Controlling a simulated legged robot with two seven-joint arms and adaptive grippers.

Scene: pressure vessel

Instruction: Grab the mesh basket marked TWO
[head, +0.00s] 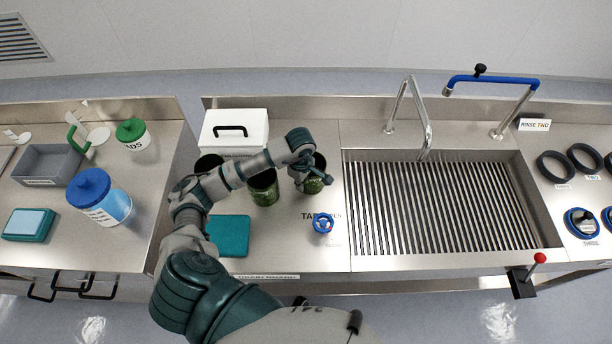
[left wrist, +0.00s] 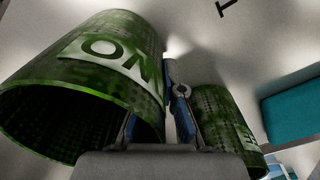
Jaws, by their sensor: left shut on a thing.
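A dark green mesh basket (head: 316,184) stands at the right of a group of baskets on the steel counter. In the left wrist view it is the large basket (left wrist: 80,75), and its pale label shows upside-down letters that fit the end of TWO. My left gripper (head: 299,181) is at its left side. In the wrist view the gripper (left wrist: 155,120) is shut on the wall of basket TWO, one finger at its opening and one outside. A second green basket (head: 264,188) stands to the left, also in the wrist view (left wrist: 222,125); its label is partly hidden. My right gripper is not in view.
A third, darker basket (head: 209,163) is partly behind my arm. A white box (head: 234,128) stands behind, a teal pad (head: 229,237) and blue valve wheel (head: 323,223) in front. A slatted sink (head: 440,205) with taps lies to the right.

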